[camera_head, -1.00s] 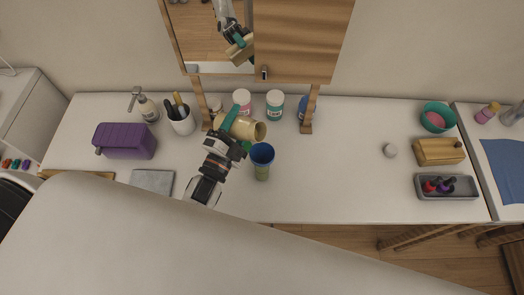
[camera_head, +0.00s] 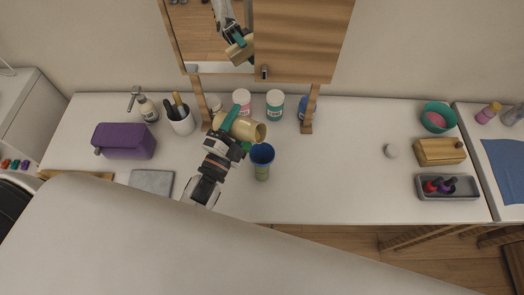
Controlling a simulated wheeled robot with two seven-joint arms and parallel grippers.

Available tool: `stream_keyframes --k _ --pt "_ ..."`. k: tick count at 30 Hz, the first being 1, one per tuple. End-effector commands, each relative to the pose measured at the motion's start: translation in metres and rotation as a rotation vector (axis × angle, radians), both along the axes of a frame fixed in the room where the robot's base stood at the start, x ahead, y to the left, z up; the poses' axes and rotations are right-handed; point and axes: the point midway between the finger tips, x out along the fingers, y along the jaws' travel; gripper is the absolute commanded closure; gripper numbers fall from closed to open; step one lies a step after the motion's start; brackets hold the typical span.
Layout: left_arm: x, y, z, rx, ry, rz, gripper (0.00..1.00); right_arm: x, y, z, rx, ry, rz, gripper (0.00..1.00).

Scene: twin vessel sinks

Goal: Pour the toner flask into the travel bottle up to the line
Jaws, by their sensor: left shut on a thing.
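The toner flask (camera_head: 250,130), a tan cylinder, lies tipped on its side with its open end to the right. My left gripper (camera_head: 237,132), with green fingers, is shut around it. The travel bottle (camera_head: 262,172) stands upright on the counter, just right of and below the flask's mouth in the picture. It has a wide blue open top and a yellow-green lower part. The flask's mouth is close to the blue top; I cannot tell whether they touch. No stream is visible, and the level and line cannot be made out. My right gripper is not in view.
Behind are jars (camera_head: 275,105) and a mirror cabinet (camera_head: 303,40) on wooden posts. Left are a brush cup (camera_head: 182,124) and purple case (camera_head: 124,142). A grey tray (camera_head: 463,194) lies right.

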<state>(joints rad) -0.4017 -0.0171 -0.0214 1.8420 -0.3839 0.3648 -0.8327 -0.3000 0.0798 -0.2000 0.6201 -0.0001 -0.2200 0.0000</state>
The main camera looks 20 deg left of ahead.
Motion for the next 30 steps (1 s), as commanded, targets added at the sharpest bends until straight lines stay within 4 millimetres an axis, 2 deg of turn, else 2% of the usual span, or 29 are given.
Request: stream_keyframes --k 30 --pt "0.0003 0.0003 -0.0005 0.059 -0.016 0.000 0.76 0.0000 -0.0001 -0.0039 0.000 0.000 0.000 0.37"
